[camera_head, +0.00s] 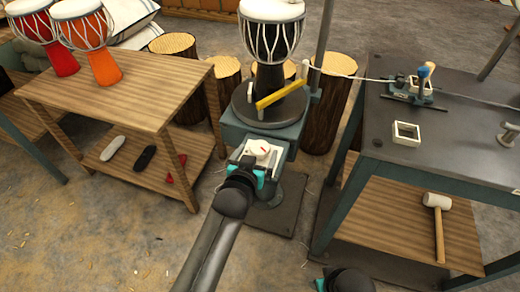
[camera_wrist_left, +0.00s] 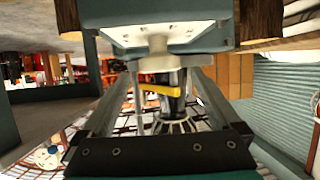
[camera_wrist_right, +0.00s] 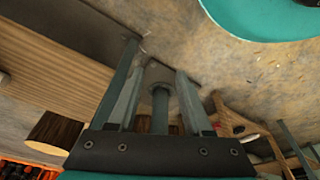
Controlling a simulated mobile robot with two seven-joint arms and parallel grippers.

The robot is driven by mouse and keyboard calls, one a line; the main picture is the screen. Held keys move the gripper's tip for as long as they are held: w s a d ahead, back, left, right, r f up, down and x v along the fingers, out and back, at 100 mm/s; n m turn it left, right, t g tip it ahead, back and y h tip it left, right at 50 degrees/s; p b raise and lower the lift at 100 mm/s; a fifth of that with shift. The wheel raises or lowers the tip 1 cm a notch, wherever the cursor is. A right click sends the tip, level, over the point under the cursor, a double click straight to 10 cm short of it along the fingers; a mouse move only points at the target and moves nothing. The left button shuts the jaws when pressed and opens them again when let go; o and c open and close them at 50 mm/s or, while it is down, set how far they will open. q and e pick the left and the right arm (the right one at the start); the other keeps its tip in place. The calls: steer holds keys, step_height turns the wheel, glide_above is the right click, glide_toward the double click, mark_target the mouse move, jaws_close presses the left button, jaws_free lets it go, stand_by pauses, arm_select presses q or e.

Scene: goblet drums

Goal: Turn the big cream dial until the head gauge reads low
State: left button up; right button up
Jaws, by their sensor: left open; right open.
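A white plate (camera_head: 254,158) with a pale round face and a red mark (camera_head: 262,149) sits on the front of the teal drum stand (camera_head: 272,132). I cannot tell whether this face is the dial or the gauge. My left gripper (camera_head: 249,170) is at the plate's near side and hides part of it. In the left wrist view its open fingers reach forward toward a pale stub (camera_wrist_left: 158,43) under the white plate; contact is unclear. My right gripper (camera_wrist_right: 155,65) is open and empty, low down by the right table; its fingers are outside the head view.
A white and black goblet drum (camera_head: 272,40) stands on the stand's turntable, with a yellow bar (camera_head: 281,91) before it. A wooden table (camera_head: 115,90) is left; a dark table (camera_head: 450,130) with a mallet (camera_head: 437,215) on its lower shelf is right. Log stumps (camera_head: 328,110) stand behind.

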mark_target(260, 148)
arm_select(q)
steer(key=b+x, duration=0.1)
steer(key=x, duration=0.1)
steer(key=shift+w+f, duration=0.15)
steer(key=shift+w, duration=0.1)
steer(key=shift+b+x, duration=0.5)
steer(key=shift+x, duration=0.3)
arm_select(e)
steer(key=shift+t, duration=0.4)
steer(key=shift+w+a+r, duration=0.1)
steer(key=shift+w+r, duration=0.2)
steer(key=shift+r, duration=0.45)
steer(key=shift+w+d+r, duration=0.1)
steer(key=shift+w+r, duration=0.25)
steer(key=shift+r, duration=0.45)
steer(key=shift+w+a+r, duration=0.1)
steer(key=shift+w+r, duration=0.2)
steer(key=shift+r, duration=0.45)
arm_select(q)
steer(key=shift+d, duration=0.1)
steer(key=shift+c, duration=0.2)
steer(key=c, duration=1.3)
